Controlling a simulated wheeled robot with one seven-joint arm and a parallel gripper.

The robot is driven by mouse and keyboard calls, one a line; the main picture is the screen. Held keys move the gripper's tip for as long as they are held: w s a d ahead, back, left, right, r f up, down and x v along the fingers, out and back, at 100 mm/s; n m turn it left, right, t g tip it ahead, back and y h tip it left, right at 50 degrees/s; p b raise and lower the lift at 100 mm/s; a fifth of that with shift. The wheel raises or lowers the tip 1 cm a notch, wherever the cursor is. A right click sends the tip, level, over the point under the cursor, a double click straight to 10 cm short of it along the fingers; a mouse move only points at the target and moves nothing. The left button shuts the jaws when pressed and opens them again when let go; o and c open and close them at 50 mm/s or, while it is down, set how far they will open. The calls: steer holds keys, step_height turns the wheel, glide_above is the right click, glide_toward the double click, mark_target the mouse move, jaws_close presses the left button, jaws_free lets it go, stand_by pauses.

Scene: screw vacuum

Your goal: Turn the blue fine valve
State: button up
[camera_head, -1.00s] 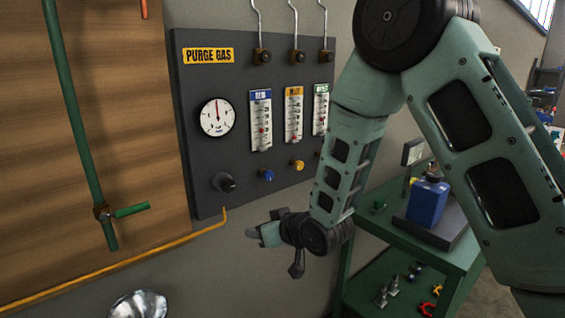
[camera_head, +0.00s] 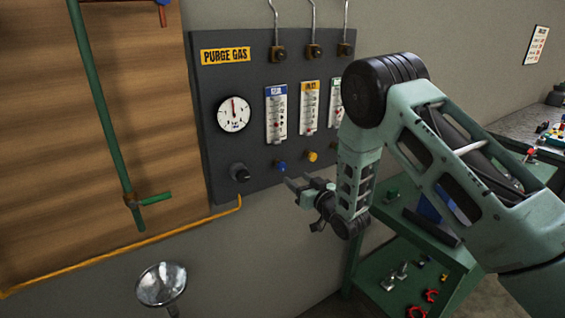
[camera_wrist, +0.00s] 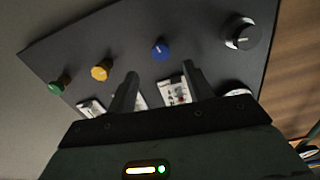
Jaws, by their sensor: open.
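The blue fine valve (camera_head: 280,167) is a small blue knob low on the dark purge gas panel (camera_head: 205,110), below the blue-topped flow meter (camera_head: 276,113). My gripper (camera_head: 300,183) is open and empty, just below and slightly right of the blue knob in the head view. In the wrist view the blue knob (camera_wrist: 160,50) shows ahead of my open fingers (camera_wrist: 158,82), roughly between their lines and apart from them. I see no contact with the knob.
A yellow knob (camera_head: 311,156) sits right of the blue one, and a black knob (camera_head: 240,172) sits left. The wrist view also shows a green knob (camera_wrist: 56,88). A yellow pipe (camera_head: 150,240) runs below the panel. A green cart (camera_head: 395,262) stands at right.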

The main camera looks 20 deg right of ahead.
mark_target(283, 168)
steer(key=p+x, duration=0.3)
steer(key=x, duration=0.6)
steer(key=shift+w+a, duration=0.15)
steer(key=shift+w, duration=0.15)
steer(key=c, duration=1)
